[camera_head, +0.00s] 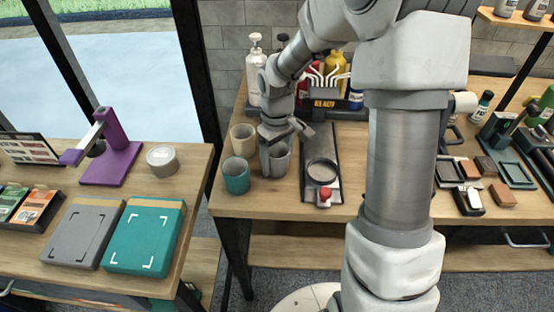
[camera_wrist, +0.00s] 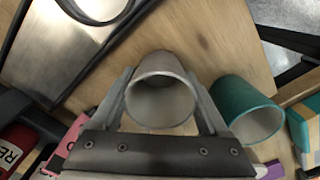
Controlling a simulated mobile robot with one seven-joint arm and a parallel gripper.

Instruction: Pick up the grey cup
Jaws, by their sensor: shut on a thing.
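The grey cup (camera_head: 277,162) stands upright on the wooden workbench, between a teal cup and a black-framed plate. In the wrist view the grey cup (camera_wrist: 160,95) sits between my two fingers, its open mouth facing the camera. My gripper (camera_head: 275,140) reaches down over the cup from above. In the wrist view my gripper (camera_wrist: 164,105) is shut on the cup, one finger on each side of its wall. I cannot tell whether the cup's base touches the bench.
A teal cup (camera_head: 236,176) stands close on the left, and a beige cup (camera_head: 242,140) behind it. A metal plate with a ring (camera_head: 321,171) lies just right. A white pump bottle (camera_head: 256,72) stands behind. The bench's front edge is near.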

